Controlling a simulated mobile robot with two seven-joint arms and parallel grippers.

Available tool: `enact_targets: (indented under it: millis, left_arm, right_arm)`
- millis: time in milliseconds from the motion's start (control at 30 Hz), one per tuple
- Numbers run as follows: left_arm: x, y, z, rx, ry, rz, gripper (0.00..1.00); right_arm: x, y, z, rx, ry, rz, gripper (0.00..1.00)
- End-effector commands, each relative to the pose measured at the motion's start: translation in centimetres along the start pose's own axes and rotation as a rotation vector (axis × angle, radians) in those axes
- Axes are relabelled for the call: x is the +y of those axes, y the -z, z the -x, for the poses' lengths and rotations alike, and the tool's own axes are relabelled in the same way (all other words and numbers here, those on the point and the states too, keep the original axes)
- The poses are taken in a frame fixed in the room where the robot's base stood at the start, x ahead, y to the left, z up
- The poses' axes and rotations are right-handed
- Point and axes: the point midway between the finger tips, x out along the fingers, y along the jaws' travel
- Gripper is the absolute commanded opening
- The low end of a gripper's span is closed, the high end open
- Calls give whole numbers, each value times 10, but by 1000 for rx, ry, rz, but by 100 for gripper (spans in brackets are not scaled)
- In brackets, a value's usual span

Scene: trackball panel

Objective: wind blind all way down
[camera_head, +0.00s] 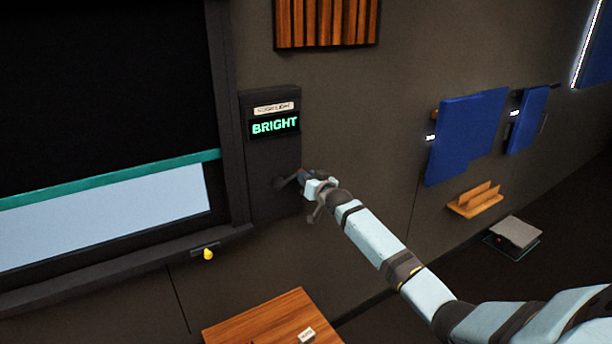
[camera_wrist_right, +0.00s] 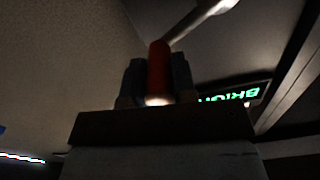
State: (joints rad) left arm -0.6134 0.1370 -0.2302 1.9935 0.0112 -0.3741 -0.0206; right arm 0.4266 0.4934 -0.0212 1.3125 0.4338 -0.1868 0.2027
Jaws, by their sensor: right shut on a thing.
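The dark blind (camera_head: 100,90) covers the upper part of the window on the left. Its teal bottom bar (camera_head: 110,180) slants across, and a pale strip of window (camera_head: 110,215) shows below it. A dark wall panel (camera_head: 265,175) beside the window carries a crank (camera_head: 285,181). My right gripper (camera_head: 308,180) is at the crank. In the right wrist view its fingers are shut around the red crank handle (camera_wrist_right: 158,70), and a pale crank arm (camera_wrist_right: 203,18) runs up to the right from it. My left gripper is not in view.
A display reading BRIGHT (camera_head: 274,125) sits above the crank. A wooden table (camera_head: 260,325) stands below. Blue panels (camera_head: 465,135) and a wooden holder (camera_head: 475,200) are on the wall at right.

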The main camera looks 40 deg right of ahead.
Motion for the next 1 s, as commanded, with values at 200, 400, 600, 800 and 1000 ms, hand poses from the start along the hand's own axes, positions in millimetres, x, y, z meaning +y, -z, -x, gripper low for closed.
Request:
enact_targets:
  millis: [200,400,600,800,1000]
  left_arm:
    - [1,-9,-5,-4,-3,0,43]
    - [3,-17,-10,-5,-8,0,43]
    - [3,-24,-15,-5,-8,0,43]
    - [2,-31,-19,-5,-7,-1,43]
    - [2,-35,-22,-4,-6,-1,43]
  right_arm:
    - [9,-18,0,-2,-2,-207,0]
    - [13,-32,0,-3,-2,-397,0]
    - [14,-46,0,-3,-2,-587,0]
    - [13,-60,0,-2,-2,-776,0]
    - [9,-72,0,-2,-2,-944,0]
